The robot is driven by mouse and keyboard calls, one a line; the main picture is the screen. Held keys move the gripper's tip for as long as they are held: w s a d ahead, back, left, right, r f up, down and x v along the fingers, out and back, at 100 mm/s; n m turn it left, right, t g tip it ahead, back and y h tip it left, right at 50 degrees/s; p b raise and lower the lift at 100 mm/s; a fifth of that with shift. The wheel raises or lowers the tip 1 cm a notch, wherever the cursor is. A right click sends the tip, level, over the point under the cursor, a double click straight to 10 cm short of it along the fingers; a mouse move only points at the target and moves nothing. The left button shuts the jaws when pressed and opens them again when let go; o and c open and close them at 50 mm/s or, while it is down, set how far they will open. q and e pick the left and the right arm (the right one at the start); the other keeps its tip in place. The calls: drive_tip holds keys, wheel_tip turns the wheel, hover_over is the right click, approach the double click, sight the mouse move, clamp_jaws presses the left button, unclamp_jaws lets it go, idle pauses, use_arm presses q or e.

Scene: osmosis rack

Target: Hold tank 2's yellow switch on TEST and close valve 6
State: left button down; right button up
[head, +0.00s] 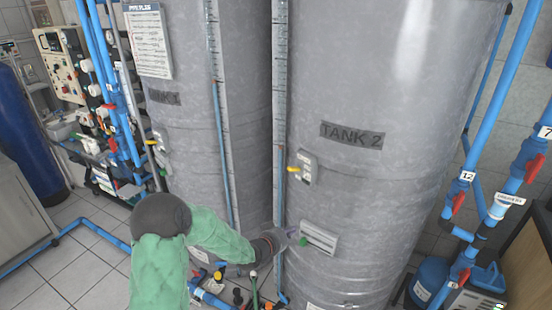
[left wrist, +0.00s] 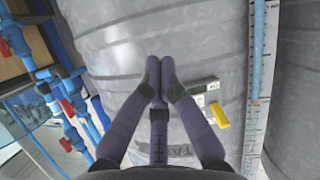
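Tank 2 (head: 360,200) is the large grey cylinder labelled TANK 2. Its yellow switch (head: 293,169) sticks out of a small grey box on the tank's left side, and it also shows in the left wrist view (left wrist: 219,115). My left gripper (head: 293,234) is in front of the tank, below the switch. In the left wrist view its fingertips (left wrist: 160,68) meet with nothing seen between them, and the switch lies to their right. I cannot make out a label for valve 6. My right gripper is not in view.
Blue pipes with red-handled valves stand at the right, with labels 12 (head: 467,176) and 7 (head: 546,132). A white-grey plate (head: 319,238) and a green knob (head: 304,242) are beside the gripper. Low pipework (head: 213,298) runs at the tanks' foot. Tiled floor is open at left.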

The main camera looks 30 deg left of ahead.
sight(292, 169)
use_arm(q)
drive_tip(key=w+a+r+m+t+p, duration=0.1)
drive_tip(key=w+a+r+t+p, duration=0.15)
drive_tip(key=r, duration=0.85)
drive_tip(key=w+a+r+m+t+p, duration=0.15)
drive_tip(key=a+r, duration=0.25)
drive_tip(key=r, duration=0.7)
drive_tip(key=w, duration=0.3)
drive_tip(key=w+f+p, duration=0.1)
drive_tip(key=w, duration=0.2)
drive_tip(key=w+d, duration=0.1)
drive_tip(key=w, duration=0.2)
drive_tip(key=shift+f+p, duration=0.25)
drive_tip(key=shift+p, duration=0.05)
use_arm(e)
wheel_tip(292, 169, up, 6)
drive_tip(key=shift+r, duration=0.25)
use_arm(q)
drive_tip(key=shift+f, duration=0.25)
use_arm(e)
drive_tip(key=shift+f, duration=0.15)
use_arm(q)
drive_tip(key=shift+f+b, duration=2.45)
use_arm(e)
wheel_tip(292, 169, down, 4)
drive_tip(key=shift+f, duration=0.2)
